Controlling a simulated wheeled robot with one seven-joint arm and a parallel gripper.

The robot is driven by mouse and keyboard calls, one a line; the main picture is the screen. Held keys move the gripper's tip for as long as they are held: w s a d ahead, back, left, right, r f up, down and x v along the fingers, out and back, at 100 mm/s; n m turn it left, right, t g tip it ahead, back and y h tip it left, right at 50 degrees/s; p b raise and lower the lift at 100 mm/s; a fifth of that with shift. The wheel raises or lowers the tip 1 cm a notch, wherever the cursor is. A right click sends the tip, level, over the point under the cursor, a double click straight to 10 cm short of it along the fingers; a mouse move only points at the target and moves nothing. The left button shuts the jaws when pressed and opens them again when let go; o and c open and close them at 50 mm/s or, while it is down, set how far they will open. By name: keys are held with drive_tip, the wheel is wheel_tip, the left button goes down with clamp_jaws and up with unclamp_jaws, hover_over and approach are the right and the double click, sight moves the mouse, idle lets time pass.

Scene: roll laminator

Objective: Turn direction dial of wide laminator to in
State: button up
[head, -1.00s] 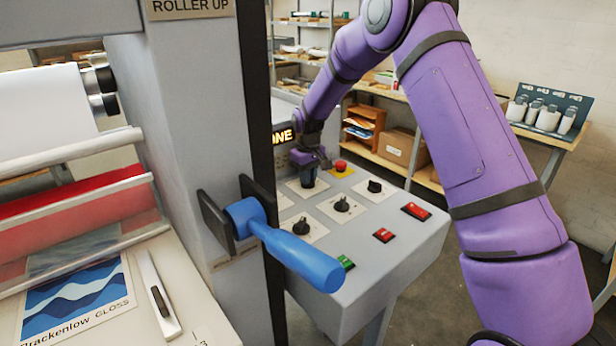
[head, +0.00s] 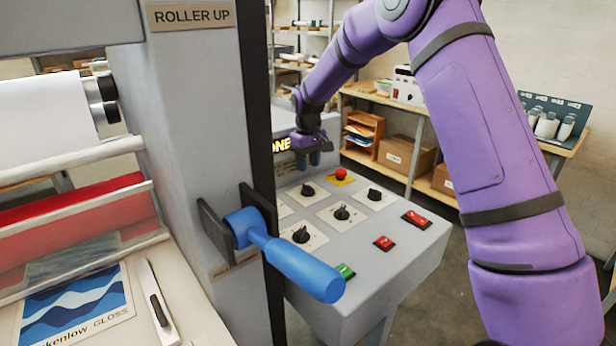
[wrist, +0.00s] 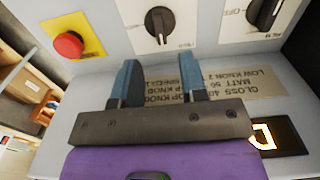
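The wide laminator's sloped control panel (head: 395,240) carries several black dials on white plates. One dial (head: 307,189) is on the left of the back row, another (head: 374,194) on the right, and others (head: 341,212) (head: 301,235) lie nearer. Their labels are too small in the head view to tell which is the direction dial. My gripper (head: 314,158) is above the panel's back edge, clear of the dials. In the wrist view its blue fingers (wrist: 157,72) are apart and empty; a dial (wrist: 158,22) with its pointer nearly upright is beyond them, another (wrist: 265,12) to its right.
A red emergency button (head: 341,174) on a yellow plate is close to my gripper. Red (head: 416,217) and green (head: 345,270) switches are on the panel. A blue lever (head: 292,262) juts out in front. A lit display (wrist: 272,138) is partly visible. Shelves stand behind.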

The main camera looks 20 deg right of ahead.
drive_tip(key=shift+r, duration=1.65)
drive_tip(key=s+d+r+m+t, duration=0.2)
drive_tip(key=s+d+r+t, duration=0.15)
drive_tip(key=s+r, duration=1.55)
drive_tip(key=s+d+f+m+t, duration=0.1)
drive_tip(key=s, duration=1.2)
drive_tip(key=s+d+m, duration=0.1)
drive_tip(key=s+d, duration=0.1)
drive_tip(key=s, duration=1.1)
drive_tip(key=shift+s+d+f+m+t, duration=0.2)
drive_tip(key=shift+d+f+m+t, duration=0.1)
drive_tip(key=shift+f+t, duration=0.1)
